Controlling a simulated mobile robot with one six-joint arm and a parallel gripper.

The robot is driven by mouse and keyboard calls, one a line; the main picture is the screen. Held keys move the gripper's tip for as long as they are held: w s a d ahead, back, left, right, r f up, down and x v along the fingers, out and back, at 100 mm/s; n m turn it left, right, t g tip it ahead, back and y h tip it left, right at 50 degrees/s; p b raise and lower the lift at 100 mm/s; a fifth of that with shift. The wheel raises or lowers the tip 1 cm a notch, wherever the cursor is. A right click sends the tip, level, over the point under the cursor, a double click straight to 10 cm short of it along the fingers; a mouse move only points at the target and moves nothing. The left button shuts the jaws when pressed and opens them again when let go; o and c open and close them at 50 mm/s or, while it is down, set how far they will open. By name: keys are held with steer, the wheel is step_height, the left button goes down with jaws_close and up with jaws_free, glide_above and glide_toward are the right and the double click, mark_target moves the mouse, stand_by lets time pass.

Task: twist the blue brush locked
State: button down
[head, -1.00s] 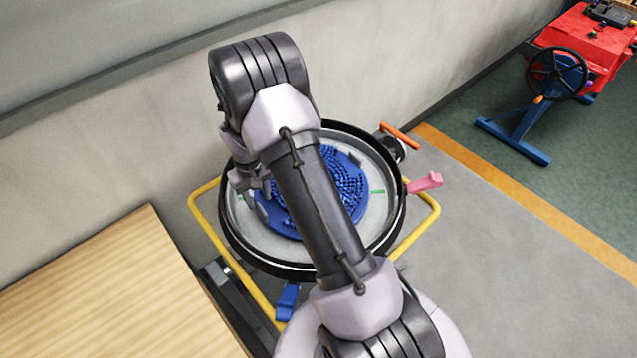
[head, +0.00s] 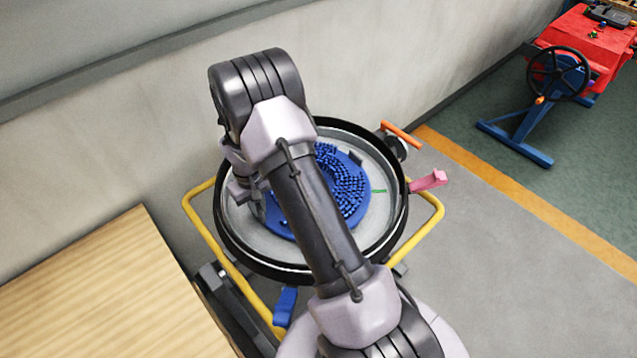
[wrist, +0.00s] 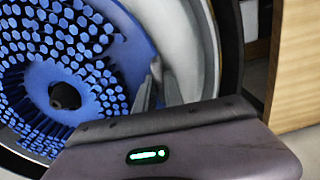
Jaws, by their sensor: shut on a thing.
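The blue brush (head: 343,185), a disc covered in short blue bristles, lies in the round black-rimmed tank (head: 402,215). My arm crosses in front and hides part of it. A green mark (head: 379,191) shows on the pale tank floor right of the brush. My gripper (head: 254,201) is at the brush's left edge, partly hidden in the head view. In the wrist view the gripper's fingers (wrist: 152,88) are close together at the brush's rim (wrist: 130,52), shut on it. The brush's dark centre hub (wrist: 64,96) also shows there.
A yellow tube frame (head: 212,240) surrounds the tank. A pink lever (head: 428,181), an orange handle (head: 401,135) and a blue pedal (head: 285,306) stick out around it. A wooden table (head: 110,290) is at lower left, a wall behind. Grey floor is clear at right.

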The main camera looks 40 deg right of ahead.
steer(key=shift+w, duration=0.1)
steer(key=shift+w+d+m+b, duration=0.25)
steer(key=shift+w+m+b, duration=0.45)
steer(key=shift+w, duration=0.6)
steer(key=shift+w, duration=0.1)
steer(key=shift+w+d+m+b, duration=0.2)
steer(key=shift+w+d+m, duration=0.1)
steer(key=shift+w+m, duration=0.3)
steer(key=shift+w+d+m+b, duration=0.25)
steer(key=shift+w+m, duration=0.25)
steer(key=shift+w, duration=0.15)
